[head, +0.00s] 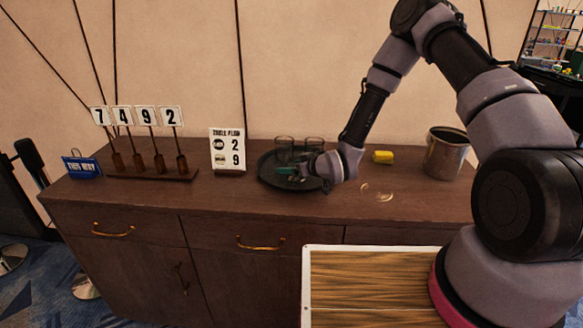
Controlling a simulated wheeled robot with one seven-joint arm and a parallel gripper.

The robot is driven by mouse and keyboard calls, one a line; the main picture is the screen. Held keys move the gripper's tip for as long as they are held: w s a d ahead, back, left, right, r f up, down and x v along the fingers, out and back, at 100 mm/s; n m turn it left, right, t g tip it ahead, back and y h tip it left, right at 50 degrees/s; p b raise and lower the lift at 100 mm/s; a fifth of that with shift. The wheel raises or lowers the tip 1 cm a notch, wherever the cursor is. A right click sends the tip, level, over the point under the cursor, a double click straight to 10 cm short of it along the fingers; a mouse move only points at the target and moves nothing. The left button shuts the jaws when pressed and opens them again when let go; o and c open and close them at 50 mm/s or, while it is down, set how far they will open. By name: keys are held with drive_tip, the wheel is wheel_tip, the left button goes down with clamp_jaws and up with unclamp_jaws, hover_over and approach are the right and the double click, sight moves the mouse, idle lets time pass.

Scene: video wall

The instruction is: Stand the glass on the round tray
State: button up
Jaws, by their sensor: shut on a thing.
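The round tray (268,177) is dark and lies on the brown cabinet top, left of centre. Two clear glasses stand at its back, a left one (284,144) and a right one (315,144). My gripper (290,172) reaches in low from the right, over the tray and in front of these glasses. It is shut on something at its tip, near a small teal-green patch. The held thing is too small and dark to make out, so I cannot tell whether it is a glass. My wrist hides the tray's right part.
A clear ring-like item (377,193) lies near the front edge.

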drive_tip(key=shift+f, duration=0.15)
drive_tip(key=o, duration=1.5)
drive_tip(key=shift+o, duration=0.2)
